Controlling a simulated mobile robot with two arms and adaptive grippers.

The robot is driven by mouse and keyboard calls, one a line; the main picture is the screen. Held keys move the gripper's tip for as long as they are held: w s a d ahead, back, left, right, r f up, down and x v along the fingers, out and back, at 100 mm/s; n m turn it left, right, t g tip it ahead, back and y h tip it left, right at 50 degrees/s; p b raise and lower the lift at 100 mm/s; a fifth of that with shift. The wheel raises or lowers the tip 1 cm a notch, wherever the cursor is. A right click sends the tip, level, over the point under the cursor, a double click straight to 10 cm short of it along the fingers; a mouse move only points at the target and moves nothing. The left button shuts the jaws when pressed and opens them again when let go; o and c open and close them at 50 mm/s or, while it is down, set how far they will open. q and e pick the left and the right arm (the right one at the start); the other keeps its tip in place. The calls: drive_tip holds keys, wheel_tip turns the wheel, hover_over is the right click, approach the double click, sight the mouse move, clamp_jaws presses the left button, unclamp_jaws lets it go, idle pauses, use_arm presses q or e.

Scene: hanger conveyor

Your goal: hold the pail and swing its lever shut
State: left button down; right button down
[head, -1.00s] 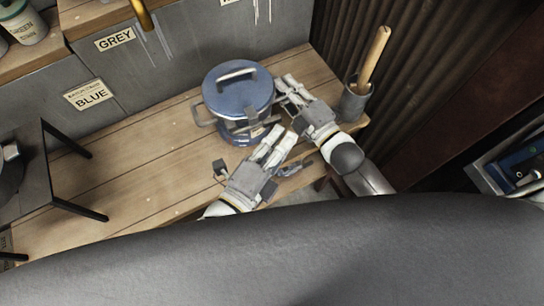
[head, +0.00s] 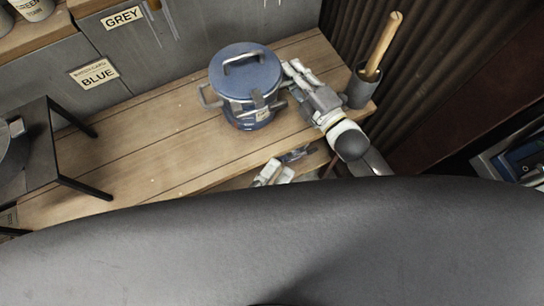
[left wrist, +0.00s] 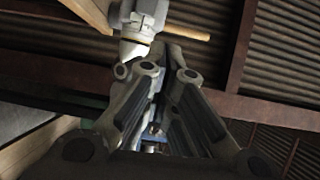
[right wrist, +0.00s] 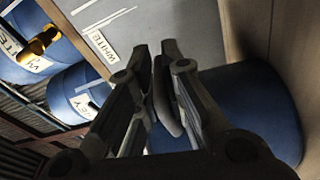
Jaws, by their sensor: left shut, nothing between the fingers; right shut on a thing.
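The blue pail (head: 235,113) stands upright on the wooden bench with its lid on and a grey arched handle on top. A grey lever (head: 258,101) lies against its front side near the rim; whether it is fully shut I cannot tell. My right gripper (head: 288,76) is shut on the pail's right side handle. In the right wrist view the fingers close on this dark curved handle (right wrist: 166,108) beside the blue pail wall. My left gripper (head: 271,170) is shut and empty near the bench's front edge, apart from the pail and partly hidden by my body.
A grey cup (head: 361,89) with a wooden-handled tool stands right of my right gripper. A dark metal stand (head: 50,150) is on the left. A corrugated wall closes off the right. The bench left of the pail is clear.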

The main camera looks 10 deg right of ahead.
use_arm(q)
drive_tip(key=shift+v, duration=0.8)
use_arm(e)
drive_tip(key=shift+r, duration=0.15)
use_arm(q)
drive_tip(key=shift+s+d, duration=0.1)
use_arm(e)
drive_tip(key=c, duration=1.4)
unclamp_jaws()
drive_tip(key=shift+c, duration=0.2)
drive_tip(key=shift+s, duration=0.1)
